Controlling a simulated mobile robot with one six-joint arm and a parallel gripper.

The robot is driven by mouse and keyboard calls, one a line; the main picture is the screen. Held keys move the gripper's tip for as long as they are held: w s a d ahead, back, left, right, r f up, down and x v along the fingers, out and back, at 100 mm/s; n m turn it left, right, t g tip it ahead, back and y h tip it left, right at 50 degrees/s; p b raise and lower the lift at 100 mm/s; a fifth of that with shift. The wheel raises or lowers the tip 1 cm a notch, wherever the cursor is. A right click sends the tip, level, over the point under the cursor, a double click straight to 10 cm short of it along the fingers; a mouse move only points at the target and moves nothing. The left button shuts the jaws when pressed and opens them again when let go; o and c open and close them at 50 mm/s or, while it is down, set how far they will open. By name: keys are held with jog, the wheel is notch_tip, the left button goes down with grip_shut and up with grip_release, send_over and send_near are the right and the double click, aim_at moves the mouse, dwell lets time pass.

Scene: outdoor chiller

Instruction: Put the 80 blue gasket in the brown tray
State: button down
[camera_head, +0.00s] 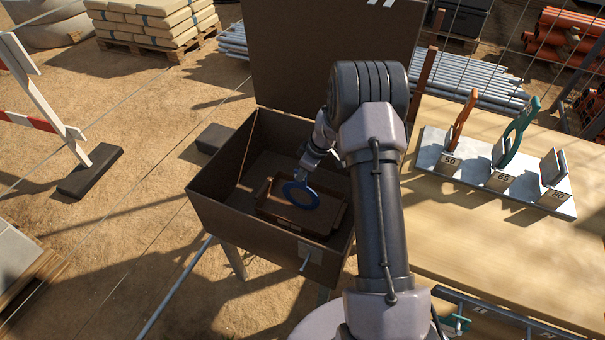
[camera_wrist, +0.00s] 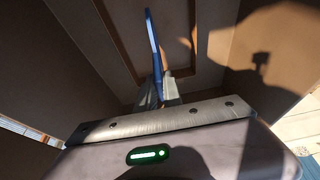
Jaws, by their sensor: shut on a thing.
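The blue gasket (camera_head: 301,195) is a flat ring, seen over the brown tray (camera_head: 262,205) in the head view. The tray lies inside an open brown box (camera_head: 215,208). My gripper (camera_head: 302,175) is shut on the gasket's edge and reaches down into the box. In the wrist view the gasket (camera_wrist: 153,42) shows nearly edge-on, as a thin blue strip beyond the fingers (camera_wrist: 158,92). I cannot tell whether the gasket touches the tray floor. The far right part of the tray is partly hidden by my arm.
The box lid (camera_head: 310,60) stands open at the back. On the wooden table (camera_head: 470,240) to the right, a rack (camera_head: 435,155) marked 50, 65 and 80 holds an orange and a green gasket; the 80 slot (camera_head: 553,168) shows no ring. The box walls surround my gripper closely.

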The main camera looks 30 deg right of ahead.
jog(key=c, duration=1.5)
grip_release()
jog(key=shift+r+p, duration=0.35)
jog(key=shift+p, duration=0.1)
jog(key=p+v, duration=0.4)
jog(key=v, duration=0.7)
jog(key=s+a+r+m+t, duration=0.15)
jog(key=s+a+r, duration=0.35)
jog(key=r, duration=0.5)
jog(key=s+a+r+m+g, duration=0.1)
jog(key=s+a+r+m, duration=0.15)
jog(key=a+r, duration=0.6)
jog(key=s+a+r+m, duration=0.2)
jog(key=s+a, duration=0.1)
jog(key=s, duration=0.4)
jog(key=s+a+r+m+t, duration=0.1)
jog(key=s+a+r+m, duration=0.1)
jog(key=s, duration=0.4)
jog(key=s+a+r+m+t, duration=0.1)
jog(key=s+a+r+m, duration=0.1)
jog(key=s+a+m, duration=0.2)
jog(key=s, duration=0.3)
jog(key=shift+s+r, duration=0.35)
